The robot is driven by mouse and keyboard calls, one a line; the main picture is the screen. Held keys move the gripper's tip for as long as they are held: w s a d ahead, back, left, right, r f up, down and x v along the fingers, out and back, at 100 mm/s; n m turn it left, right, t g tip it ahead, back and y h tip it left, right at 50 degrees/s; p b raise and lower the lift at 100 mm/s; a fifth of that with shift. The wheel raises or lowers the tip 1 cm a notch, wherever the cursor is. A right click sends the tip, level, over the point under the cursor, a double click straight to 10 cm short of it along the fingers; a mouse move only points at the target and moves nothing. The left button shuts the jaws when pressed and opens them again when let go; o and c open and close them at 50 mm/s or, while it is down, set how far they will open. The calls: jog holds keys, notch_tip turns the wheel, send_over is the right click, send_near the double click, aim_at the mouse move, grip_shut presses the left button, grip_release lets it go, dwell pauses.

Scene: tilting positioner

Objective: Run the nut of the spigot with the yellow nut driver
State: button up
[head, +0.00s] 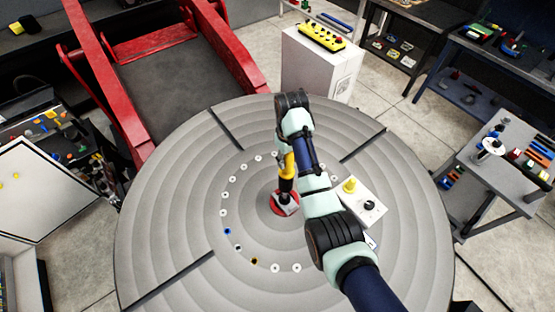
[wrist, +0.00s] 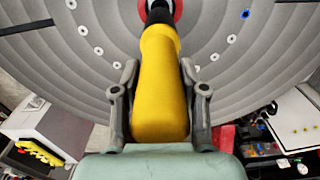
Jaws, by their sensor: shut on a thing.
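The yellow nut driver (head: 289,168) has a yellow handle and a black lower part. My gripper (wrist: 158,80) is shut on its handle; the handle also fills the middle of the wrist view (wrist: 161,95). The driver points down at the red round base (head: 278,208) with a grey metal part at the centre of the big round table. I take this centre fitting to be the spigot; its red rim also shows at the top of the wrist view (wrist: 179,10). The nut is hidden by the driver, so I cannot tell whether the tip touches it.
The grey round positioner table (head: 165,215) has a ring of white holes, a few marked blue or orange. A white block (head: 357,203) with a yellow and a black knob stands right of centre, near my arm. A red frame (head: 100,70) rises behind left.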

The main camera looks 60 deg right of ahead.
jog(key=shift+w+f+b, duration=0.1)
jog(key=shift+f+b, duration=0.95)
jog(key=shift+f, duration=1.4)
jog(key=shift+f+b, duration=1.45)
jog(key=shift+f, duration=1.45)
jog(key=shift+f, duration=0.6)
jog(key=shift+f+b, duration=0.25)
jog(key=shift+b, duration=0.05)
